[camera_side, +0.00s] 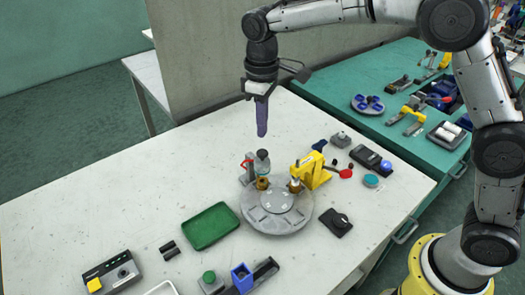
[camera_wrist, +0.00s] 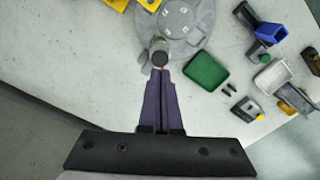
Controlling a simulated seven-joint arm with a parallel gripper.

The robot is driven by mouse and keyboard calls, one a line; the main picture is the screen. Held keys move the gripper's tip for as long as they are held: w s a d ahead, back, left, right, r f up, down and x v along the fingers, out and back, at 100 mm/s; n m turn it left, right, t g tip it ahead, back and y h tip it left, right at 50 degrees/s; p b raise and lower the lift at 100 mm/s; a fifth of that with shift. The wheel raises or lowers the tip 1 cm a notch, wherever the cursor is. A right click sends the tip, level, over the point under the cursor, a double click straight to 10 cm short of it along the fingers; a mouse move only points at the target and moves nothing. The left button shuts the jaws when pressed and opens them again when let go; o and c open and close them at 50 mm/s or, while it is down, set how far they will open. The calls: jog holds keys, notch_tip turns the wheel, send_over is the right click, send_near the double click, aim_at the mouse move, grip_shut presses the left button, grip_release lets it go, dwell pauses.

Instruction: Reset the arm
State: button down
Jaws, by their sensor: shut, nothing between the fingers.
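My gripper (camera_side: 262,133) hangs pointing down above the white table, behind the round grey turntable (camera_side: 261,222). Its purple fingers are together with nothing between them. In the wrist view the shut fingers (camera_wrist: 160,72) point toward a dark round knob (camera_wrist: 160,58) near the turntable's edge. In the side view the gripper is clear of everything below it. The turntable carries a grey device with a red lever (camera_side: 248,168) at its back left and a yellow press (camera_side: 313,170) at its right. Small brass parts stand by both.
A green tray (camera_side: 210,226) lies left of the turntable. A blue bin (camera_side: 242,275) and a control box with a yellow button (camera_side: 112,272) are at the front. A black knob plate (camera_side: 336,222) sits right. The table's left part is bare. A green bench (camera_side: 355,75) stands behind.

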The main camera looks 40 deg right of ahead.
jog(key=shift+d, duration=0.15)
jog(key=s+d+r+m+t, duration=0.35)
jog(key=s+d+r, duration=0.65)
jog(key=s+r, duration=0.35)
jog(key=s+d+f+m+t, duration=0.1)
jog(key=s+f, duration=0.3)
jog(key=s, duration=0.4)
jog(key=s+d+f+m+t, duration=0.1)
jog(key=s+d+f, duration=0.1)
jog(key=s+f, duration=0.2)
jog(key=s, duration=0.3)
jog(key=shift+s+d+f, duration=0.25)
jog(key=shift+s+d, duration=0.1)
jog(key=shift+s, duration=0.05)
jog(key=shift+m, duration=0.25)
